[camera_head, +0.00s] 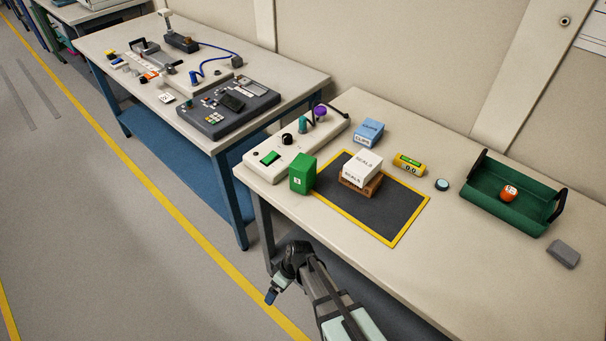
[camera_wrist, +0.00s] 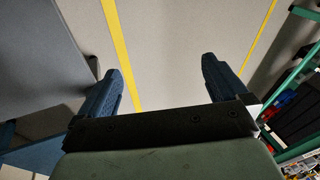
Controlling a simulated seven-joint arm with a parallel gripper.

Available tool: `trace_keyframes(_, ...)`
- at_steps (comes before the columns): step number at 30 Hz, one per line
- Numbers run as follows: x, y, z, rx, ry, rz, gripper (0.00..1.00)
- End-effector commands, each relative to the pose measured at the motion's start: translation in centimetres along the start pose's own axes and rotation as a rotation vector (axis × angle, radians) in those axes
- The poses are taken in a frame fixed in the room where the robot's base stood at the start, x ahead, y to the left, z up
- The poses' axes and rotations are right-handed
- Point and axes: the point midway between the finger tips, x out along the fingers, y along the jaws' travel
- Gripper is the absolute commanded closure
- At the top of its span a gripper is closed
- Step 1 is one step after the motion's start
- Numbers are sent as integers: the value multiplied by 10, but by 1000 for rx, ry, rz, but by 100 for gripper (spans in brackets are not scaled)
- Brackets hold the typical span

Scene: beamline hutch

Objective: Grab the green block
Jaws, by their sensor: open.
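My gripper (camera_head: 272,296) hangs low in front of the table's front edge, apart from the block. In the wrist view my gripper (camera_wrist: 157,88) is open and empty, its two blue fingers spread over the floor. The green block is not in the wrist view.
A white box (camera_head: 362,166) sits on a brown block on the mat. A blue box (camera_head: 369,132), yellow cylinder (camera_head: 409,163) and green tray (camera_head: 479,196) with an orange object stand behind and right. The control panel (camera_head: 264,170) is left of the block. The table's front right is clear.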

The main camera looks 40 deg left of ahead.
Motion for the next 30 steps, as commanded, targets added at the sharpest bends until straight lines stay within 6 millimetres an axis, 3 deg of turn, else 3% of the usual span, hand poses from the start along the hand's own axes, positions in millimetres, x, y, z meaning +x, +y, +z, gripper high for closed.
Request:
trace_keyframes(1,-4,-7,-30,-48,16,13,0)
trace_keyframes(3,-13,-16,-64,-97,37,39,0)
trace_keyframes(8,-41,-30,-131,-159,84,114,0)
trace_keyframes(15,-101,-41,-218,-186,160,246,0)
trace_keyframes(24,-202,-46,-298,-173,242,397,0)
trace_keyframes(30,-275,-37,-317,-156,239,466,0)
